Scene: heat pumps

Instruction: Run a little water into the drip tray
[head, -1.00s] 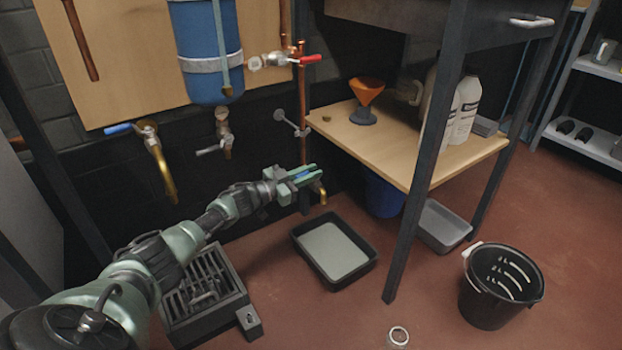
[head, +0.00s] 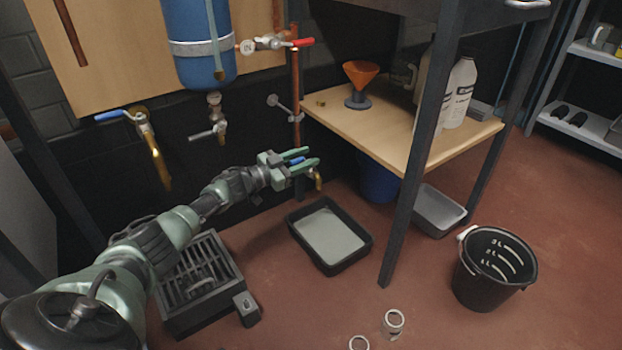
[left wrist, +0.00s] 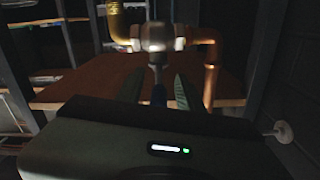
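A tap with a blue lever (head: 297,161) and a brass spout (head: 318,181) sits low on the copper pipe. The black drip tray (head: 293,232), with a flat pale grey inside, lies on the floor under it. I cannot tell whether that grey is water. No stream shows at the spout. My left gripper (head: 310,157) is open, its green fingers apart on either side of the blue lever. The left wrist view shows the lever (left wrist: 158,95) between the fingers, below the tap body (left wrist: 155,38). My right gripper is not in view.
A wooden shelf (head: 390,130) holds an orange funnel (head: 361,80) and white bottles. Below are a blue bucket (head: 378,182) and a grey tray (head: 440,210). A black bucket (head: 494,270) stands right. A slatted black box (head: 200,285) lies under my left arm.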

